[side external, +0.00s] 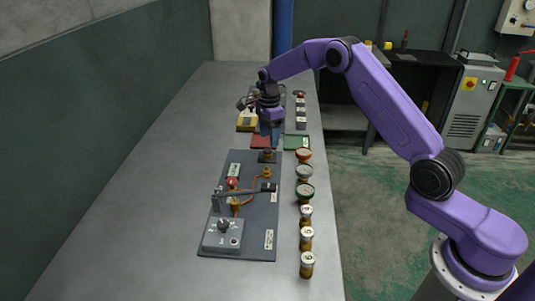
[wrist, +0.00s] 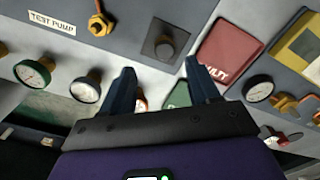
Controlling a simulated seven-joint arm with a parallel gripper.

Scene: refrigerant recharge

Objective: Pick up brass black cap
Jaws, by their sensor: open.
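A small dark round cap (wrist: 166,47) sits on a square dark block on the grey panel, just beyond my fingertips in the wrist view. In the side view a small brownish-topped piece (side external: 267,154) sits at the panel's far end and seems to be the same one. I cannot tell for sure that it is the brass black cap. My gripper (wrist: 160,70) is open, with nothing seen between its two fingers. In the side view my gripper (side external: 270,138) points down above the red tray area, a little beyond the piece.
A red tray (wrist: 228,50) and a green tray (side external: 297,142) lie near my gripper. A yellow device (side external: 247,121) stands behind. Several gauges and jars (side external: 305,190) line the right edge. The grey panel (side external: 255,240) carries a lever and brass fittings. The bench's left side (side external: 150,210) is clear.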

